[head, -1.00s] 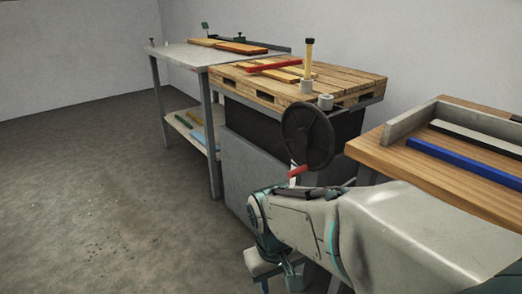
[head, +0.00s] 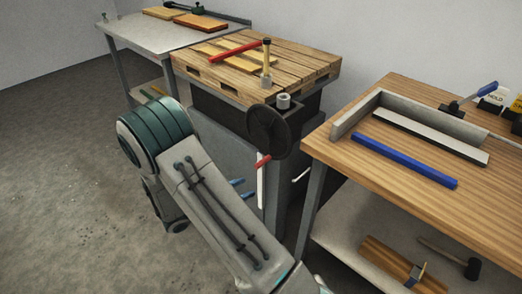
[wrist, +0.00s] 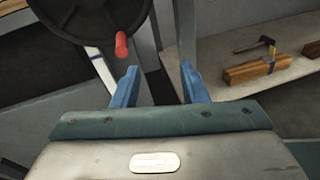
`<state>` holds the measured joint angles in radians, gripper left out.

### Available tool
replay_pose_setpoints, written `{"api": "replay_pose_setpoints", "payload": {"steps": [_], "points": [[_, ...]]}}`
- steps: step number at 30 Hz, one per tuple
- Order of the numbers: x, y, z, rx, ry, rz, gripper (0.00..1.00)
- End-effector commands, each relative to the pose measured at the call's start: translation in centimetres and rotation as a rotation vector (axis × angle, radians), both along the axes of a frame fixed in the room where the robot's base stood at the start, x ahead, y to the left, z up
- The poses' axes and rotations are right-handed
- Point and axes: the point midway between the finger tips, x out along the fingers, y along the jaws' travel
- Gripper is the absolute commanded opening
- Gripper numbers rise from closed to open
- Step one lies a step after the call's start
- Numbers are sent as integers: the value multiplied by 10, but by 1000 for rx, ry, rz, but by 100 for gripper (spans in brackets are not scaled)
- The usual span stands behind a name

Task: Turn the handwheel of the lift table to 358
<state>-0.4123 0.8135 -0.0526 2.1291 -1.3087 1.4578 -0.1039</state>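The handwheel (head: 269,132) is a dark disc on the front of the lift table (head: 195,85), which has a slatted wooden top. Its red crank handle (head: 263,161) sits at the wheel's lower edge. In the wrist view the wheel (wrist: 75,12) is at the top left, partly cut off, and the red handle (wrist: 122,45) points toward me. My gripper (wrist: 160,84) has two blue fingers, apart and empty. The handle is beyond the left finger, and I see no contact. In the head view my gripper (head: 242,188) is just below and left of the handle. No number is readable.
A workbench (head: 400,190) stands close on the right, with a blue bar (head: 403,160) on top and a mallet (head: 450,257) on its lower shelf. A grey table (head: 145,35) stands at the back left. The floor (head: 50,190) at left is clear.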

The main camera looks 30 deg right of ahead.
Motion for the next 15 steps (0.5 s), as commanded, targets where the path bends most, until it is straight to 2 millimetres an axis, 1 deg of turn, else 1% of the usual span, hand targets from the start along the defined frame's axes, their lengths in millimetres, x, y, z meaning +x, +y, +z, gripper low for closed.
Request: {"api": "replay_pose_setpoints", "payload": {"steps": [1,3,8,11,14,15], "points": [[8,6,5,-42,30,55,40],[17,13,2,-87,53,118,40],[29,23,-3,-142,82,199,40],[32,20,-5,-152,87,213,40],[36,9,-6,-153,86,213,40],[38,3,-6,-153,87,211,40]]}}
